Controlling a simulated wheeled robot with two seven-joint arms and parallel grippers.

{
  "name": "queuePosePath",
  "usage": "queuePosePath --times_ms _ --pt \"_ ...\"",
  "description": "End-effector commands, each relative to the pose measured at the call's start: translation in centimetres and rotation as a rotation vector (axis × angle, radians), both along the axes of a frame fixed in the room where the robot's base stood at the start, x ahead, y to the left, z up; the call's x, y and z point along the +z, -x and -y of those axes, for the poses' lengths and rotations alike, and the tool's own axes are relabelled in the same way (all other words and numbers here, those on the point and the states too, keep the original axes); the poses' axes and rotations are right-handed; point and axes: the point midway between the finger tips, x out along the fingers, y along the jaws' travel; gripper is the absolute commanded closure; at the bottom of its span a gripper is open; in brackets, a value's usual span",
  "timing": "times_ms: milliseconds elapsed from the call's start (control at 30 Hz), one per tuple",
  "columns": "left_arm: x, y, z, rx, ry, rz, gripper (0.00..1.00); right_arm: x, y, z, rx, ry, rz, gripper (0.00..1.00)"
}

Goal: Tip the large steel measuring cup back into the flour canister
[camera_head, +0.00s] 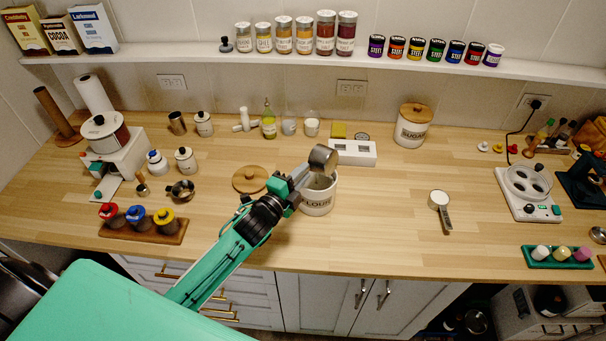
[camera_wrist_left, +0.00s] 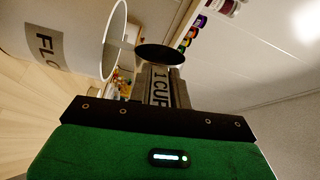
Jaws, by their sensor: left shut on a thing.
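The large steel measuring cup (camera_head: 323,158) is held above the open white flour canister (camera_head: 318,200). My left gripper (camera_head: 300,177) is shut on the cup's handle and sits at the canister's upper left. The left wrist view shows the handle, marked 1 CUP (camera_wrist_left: 159,88), between the fingers (camera_wrist_left: 163,92), with the cup's dark round end (camera_wrist_left: 161,57) beyond it. The canister (camera_wrist_left: 84,38) is beside it at upper left there. The cup looks tilted; I cannot see what is inside it. My right gripper is not in view.
A round wooden lid (camera_head: 250,179) lies left of the canister. A white kitchen scale (camera_head: 353,158) is behind it, and a sugar canister (camera_head: 412,128) stands further back right. A measuring cup with white contents (camera_head: 439,201) lies to the right, with clear counter around it.

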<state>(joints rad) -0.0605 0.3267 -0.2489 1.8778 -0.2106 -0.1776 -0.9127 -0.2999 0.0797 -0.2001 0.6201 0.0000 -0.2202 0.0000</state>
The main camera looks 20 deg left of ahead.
Motion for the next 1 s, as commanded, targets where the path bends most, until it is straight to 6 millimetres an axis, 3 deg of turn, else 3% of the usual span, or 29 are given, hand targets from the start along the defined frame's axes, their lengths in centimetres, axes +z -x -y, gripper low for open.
queuePosePath --times_ms 267,533,1000 --pt "0.0 0.0 0.0 0.000 0.012 -0.003 1.00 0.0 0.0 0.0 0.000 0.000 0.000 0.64" --pt "-0.1 -0.2 -0.7 0.000 0.196 -0.049 1.00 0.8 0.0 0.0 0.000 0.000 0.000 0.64" --pt "-0.1 -0.3 -1.1 0.001 0.291 -0.074 1.00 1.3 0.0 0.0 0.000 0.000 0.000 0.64"
